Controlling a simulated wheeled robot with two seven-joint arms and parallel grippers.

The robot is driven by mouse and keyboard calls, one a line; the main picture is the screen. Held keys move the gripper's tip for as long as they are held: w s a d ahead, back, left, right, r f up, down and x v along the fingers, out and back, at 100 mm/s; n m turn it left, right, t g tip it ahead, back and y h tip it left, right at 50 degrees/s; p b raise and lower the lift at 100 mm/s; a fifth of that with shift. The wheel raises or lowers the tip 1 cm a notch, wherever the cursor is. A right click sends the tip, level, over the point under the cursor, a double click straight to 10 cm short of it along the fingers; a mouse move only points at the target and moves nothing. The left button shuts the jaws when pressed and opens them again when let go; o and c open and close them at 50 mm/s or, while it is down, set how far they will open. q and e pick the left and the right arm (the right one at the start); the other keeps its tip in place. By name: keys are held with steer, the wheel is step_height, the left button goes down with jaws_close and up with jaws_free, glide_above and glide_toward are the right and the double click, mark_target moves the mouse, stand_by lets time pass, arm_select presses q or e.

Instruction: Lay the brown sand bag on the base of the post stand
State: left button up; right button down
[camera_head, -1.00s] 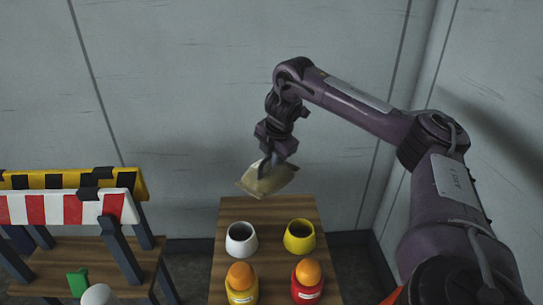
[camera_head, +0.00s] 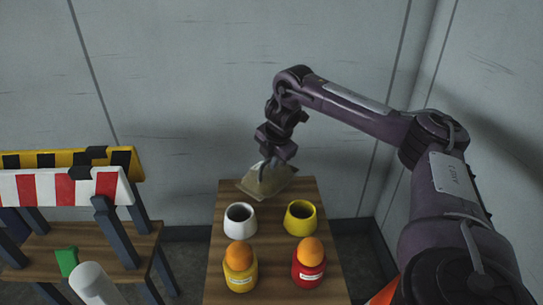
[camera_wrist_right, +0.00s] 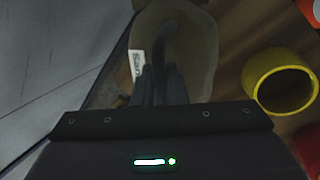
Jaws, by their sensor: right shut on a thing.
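The brown sand bag (camera_head: 276,183), a flat tan bag with a small white label, is at the far end of the wooden table; I cannot tell whether it touches the top. My right gripper (camera_head: 264,167) is shut on the bag from above. In the right wrist view the bag (camera_wrist_right: 203,45) fills the area ahead of the fingers (camera_wrist_right: 160,85), and its label is at its left side. The post stand is not clearly seen; a white cylinder (camera_head: 94,284) at the bottom left may be a post, its base out of frame. My left gripper is not in view.
The table (camera_head: 272,220) carries a white cup (camera_head: 239,230), a yellow cup (camera_head: 300,231), and yellow (camera_head: 240,280) and red (camera_head: 308,275) holders with orange balls. A striped barricade (camera_head: 65,188) and a lower wooden surface (camera_head: 80,243) with a green piece (camera_head: 66,261) stand left. Walls enclose the back and right.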

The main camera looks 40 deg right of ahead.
mark_target(271, 171)
steer(key=shift+f+b, duration=0.3)
steer(key=shift+f, duration=1.35)
steer(key=c, duration=1.8)
jaws_free()
steer(key=shift+s+f, duration=0.1)
steer(key=shift+f, duration=0.05)
steer(key=o, duration=0.3)
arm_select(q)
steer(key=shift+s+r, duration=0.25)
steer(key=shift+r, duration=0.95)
arm_select(e)
steer(key=shift+o, duration=0.2)
